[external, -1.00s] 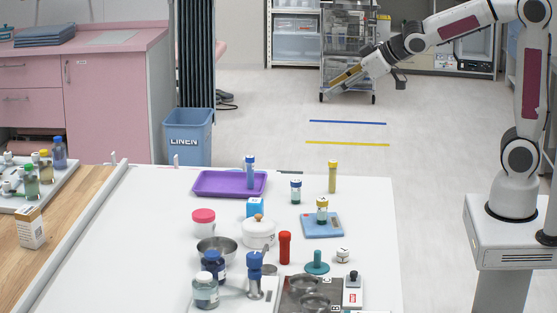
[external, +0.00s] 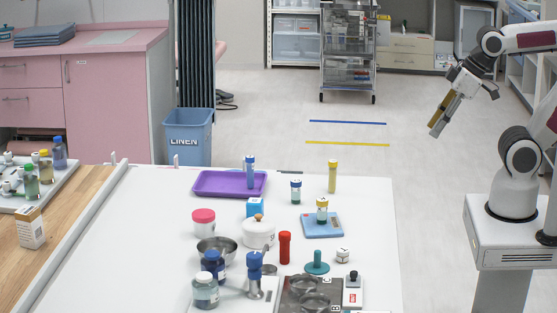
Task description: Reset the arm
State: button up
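My gripper (external: 437,124) hangs in the air at the right of the external view, beyond the table's right edge and above the floor. It points down and to the left, well apart from everything on the table. Its fingers look close together, but at this size I cannot tell whether they are open or shut. I see no object clearly held in it.
The white table (external: 130,235) holds a purple tray (external: 207,184), a blue scale (external: 322,231) with a vial, a white pot (external: 258,233), a steel bowl (external: 217,250), a red tube (external: 285,247) and several bottles. A linen bin (external: 188,138) stands behind. Floor around my gripper is clear.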

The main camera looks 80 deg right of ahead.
jog(key=shift+s+a+f, duration=0.2)
jog(key=shift+s+a, duration=0.05)
jog(key=shift+s, duration=0.25)
jog(key=shift+s+a+f, duration=0.15)
jog(key=shift+s+a, duration=0.05)
jog(key=shift+s, duration=0.3)
